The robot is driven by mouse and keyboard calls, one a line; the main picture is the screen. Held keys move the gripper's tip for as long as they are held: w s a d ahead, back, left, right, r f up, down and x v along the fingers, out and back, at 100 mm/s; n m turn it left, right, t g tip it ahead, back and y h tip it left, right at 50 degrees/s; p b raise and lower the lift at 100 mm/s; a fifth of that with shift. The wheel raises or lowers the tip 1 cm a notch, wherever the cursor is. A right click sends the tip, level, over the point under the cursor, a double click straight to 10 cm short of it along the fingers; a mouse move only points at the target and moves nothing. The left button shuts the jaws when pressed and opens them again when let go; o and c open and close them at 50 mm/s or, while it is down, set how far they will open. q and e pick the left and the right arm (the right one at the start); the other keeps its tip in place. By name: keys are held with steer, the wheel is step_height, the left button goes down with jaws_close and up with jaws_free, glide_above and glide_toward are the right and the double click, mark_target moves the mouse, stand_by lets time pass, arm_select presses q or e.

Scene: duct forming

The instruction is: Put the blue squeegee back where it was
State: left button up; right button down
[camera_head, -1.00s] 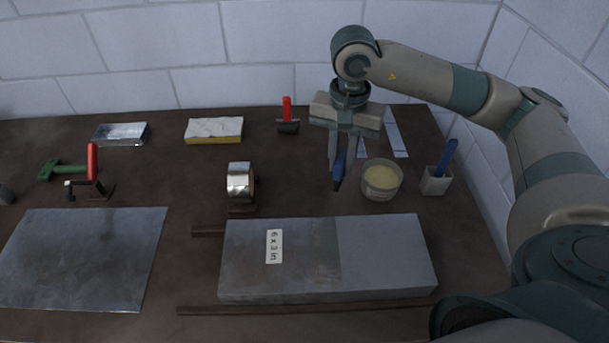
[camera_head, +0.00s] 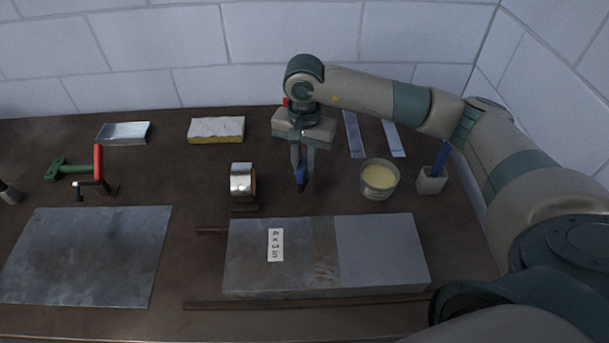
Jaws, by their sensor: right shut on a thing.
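My right gripper (camera_head: 302,160) is shut on the blue squeegee (camera_head: 301,177), a small blue piece with a dark lower end. It hangs point down between the fingers, to the right of the metal tape roll and behind the grey duct block. The fingers hide its upper part. I cannot tell whether its tip touches the table. My left gripper is not in view.
A tub of pale paste (camera_head: 379,180) and a cup with a blue handle (camera_head: 431,182) stand at right. The tape roll (camera_head: 242,182) is close by on the left. The duct block (camera_head: 280,250) lies in front. Two pale strips (camera_head: 354,135) lie at the back.

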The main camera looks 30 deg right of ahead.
mark_target(305, 176)
steer(key=shift+f+p, duration=0.95)
steer(key=shift+f, duration=1)
steer(key=shift+f+b, duration=0.15)
steer(key=shift+b, duration=0.15)
steer(key=c, duration=1.6)
jaws_free()
steer(key=shift+c, duration=0.2)
